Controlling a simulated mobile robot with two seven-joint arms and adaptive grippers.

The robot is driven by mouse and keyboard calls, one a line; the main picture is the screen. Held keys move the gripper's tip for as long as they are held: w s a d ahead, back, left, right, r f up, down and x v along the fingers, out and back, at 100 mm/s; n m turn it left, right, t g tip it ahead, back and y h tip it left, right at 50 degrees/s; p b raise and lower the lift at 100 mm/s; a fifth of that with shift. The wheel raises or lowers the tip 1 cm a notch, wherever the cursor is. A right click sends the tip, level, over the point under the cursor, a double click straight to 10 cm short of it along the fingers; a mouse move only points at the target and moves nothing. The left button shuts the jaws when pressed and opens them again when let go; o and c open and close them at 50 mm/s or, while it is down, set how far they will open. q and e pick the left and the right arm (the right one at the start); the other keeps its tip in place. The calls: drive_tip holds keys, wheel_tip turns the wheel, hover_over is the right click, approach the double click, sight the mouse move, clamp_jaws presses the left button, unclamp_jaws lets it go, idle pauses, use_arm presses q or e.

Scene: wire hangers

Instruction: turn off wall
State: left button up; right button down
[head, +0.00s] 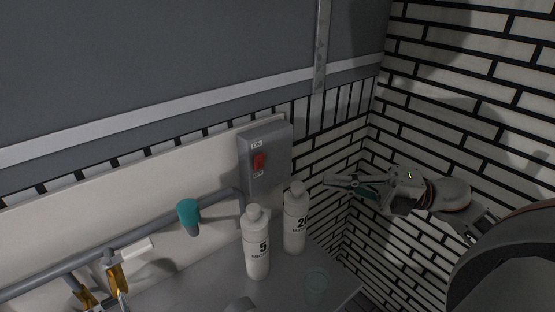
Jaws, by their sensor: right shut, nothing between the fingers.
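A grey switch box (272,150) is fixed on the wall in the middle of the head view. It has a red switch (260,162) between an ON label above and an OFF label below. The exact position of the red switch is hard to tell. My right gripper (328,181) comes in from the right, with its fingers pointing left. It is shut and empty, to the right of the box and a little lower, apart from it. My left gripper is not in view.
Two white bottles, one marked 5 (256,255) and one partly readable (295,225), stand on a grey surface (200,285) below the box. A grey pipe (150,232) with a teal handle (188,212) runs along the left. Brick walls meet at the right.

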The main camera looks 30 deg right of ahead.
drive_tip(key=p, duration=0.2)
approach(257, 160)
drive_tip(key=a, duration=0.3)
drive_tip(key=w, duration=0.1)
drive_tip(key=w+a, duration=0.1)
drive_tip(key=w, duration=0.1)
drive_tip(key=shift+w+a+r, duration=0.1)
drive_tip(key=shift+a+r, duration=0.1)
drive_tip(key=shift+r, duration=0.05)
drive_tip(key=shift+w, duration=0.15)
